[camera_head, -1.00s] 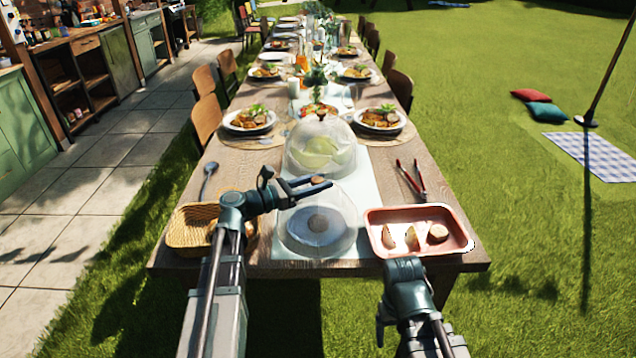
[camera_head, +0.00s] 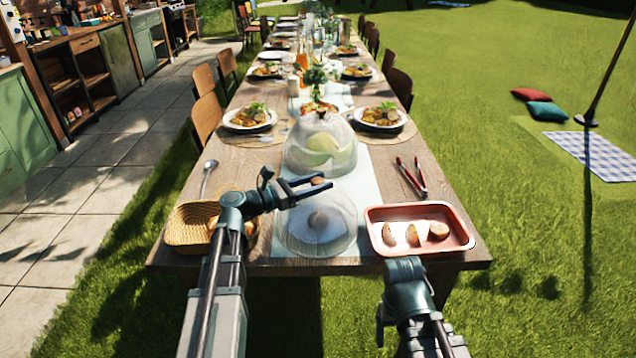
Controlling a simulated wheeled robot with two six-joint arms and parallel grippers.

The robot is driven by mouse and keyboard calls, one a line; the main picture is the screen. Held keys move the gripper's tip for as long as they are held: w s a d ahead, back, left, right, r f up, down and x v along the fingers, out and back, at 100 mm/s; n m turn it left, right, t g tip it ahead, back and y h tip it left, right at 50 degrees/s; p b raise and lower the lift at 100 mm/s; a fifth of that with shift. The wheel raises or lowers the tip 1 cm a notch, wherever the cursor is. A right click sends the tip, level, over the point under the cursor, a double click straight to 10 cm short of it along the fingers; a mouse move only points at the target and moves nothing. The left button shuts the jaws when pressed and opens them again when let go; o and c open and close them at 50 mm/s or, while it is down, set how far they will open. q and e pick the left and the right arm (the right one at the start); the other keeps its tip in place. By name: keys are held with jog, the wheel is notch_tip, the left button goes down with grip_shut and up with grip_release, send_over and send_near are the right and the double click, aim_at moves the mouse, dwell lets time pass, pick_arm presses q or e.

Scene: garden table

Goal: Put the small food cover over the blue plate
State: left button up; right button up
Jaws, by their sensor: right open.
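The small food cover (camera_head: 335,236), a clear dome, stands at the near end of the table on the pale runner. A round plate shows blurred through it; its blue colour is hard to make out now. My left gripper (camera_head: 318,184) is at the top of the dome, its fingers on either side of the brown knob. Whether they grip the knob is unclear. My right gripper (camera_head: 405,272) is open at the table's near edge, below the red tray, its fingertips mostly hidden. I see nothing in it.
A larger clear cover (camera_head: 322,138) over yellow-green food stands just behind. A wicker basket (camera_head: 185,232) is at the left, partly behind my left arm. A red tray (camera_head: 460,240) with food pieces is at the right. Red tongs (camera_head: 411,178) and a spoon (camera_head: 208,178) lie behind these.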

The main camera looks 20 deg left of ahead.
pick_arm(q)
jog(key=o, duration=0.4)
jog(key=v, duration=1.3)
jog(key=shift+s+a, duration=0.3)
